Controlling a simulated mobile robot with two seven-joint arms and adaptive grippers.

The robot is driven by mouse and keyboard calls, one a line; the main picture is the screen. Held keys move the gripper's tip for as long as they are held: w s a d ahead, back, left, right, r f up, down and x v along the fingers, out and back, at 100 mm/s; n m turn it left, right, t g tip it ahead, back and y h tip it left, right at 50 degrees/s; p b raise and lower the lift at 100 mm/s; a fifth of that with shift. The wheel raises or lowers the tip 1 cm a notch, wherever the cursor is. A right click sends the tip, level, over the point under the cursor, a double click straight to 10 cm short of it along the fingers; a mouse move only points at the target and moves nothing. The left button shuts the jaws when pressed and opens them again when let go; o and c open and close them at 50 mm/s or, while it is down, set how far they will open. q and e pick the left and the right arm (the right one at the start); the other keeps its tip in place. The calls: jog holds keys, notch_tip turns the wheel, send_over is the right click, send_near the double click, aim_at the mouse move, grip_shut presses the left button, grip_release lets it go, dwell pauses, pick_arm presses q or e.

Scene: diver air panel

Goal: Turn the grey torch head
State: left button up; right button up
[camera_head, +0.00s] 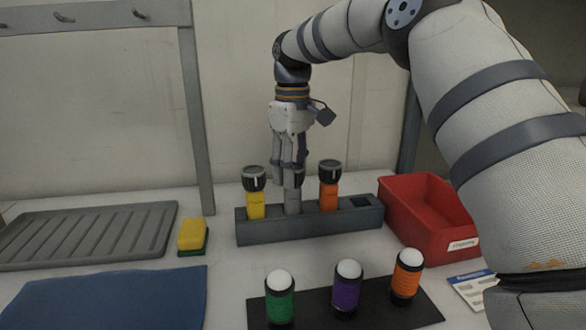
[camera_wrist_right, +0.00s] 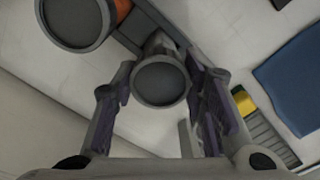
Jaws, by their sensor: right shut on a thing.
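The grey torch (camera_head: 292,198) stands upright in a grey rack (camera_head: 300,230), between a yellow torch (camera_head: 256,195) and an orange torch (camera_head: 329,190). My right gripper (camera_head: 290,172) points down from above and is shut on the grey torch's head, which its fingers partly hide in the head view. In the right wrist view, the round dark face of the grey torch head (camera_wrist_right: 161,82) lies between the two fingers of my right gripper (camera_wrist_right: 165,95). The orange torch (camera_wrist_right: 75,20) shows beyond it. My left gripper is not in view.
A red bin (camera_head: 425,215) stands right of the rack. A yellow-green sponge (camera_head: 192,236), a ribbed grey tray (camera_head: 90,235) and a blue cloth (camera_head: 105,300) lie left. Green, purple and orange white-topped cylinders stand on a black mat (camera_head: 375,318) in front.

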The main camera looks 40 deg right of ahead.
jog(key=m, duration=0.7)
dwell(0.6)
jog(key=o, duration=1.2)
jog(key=shift+r, duration=6)
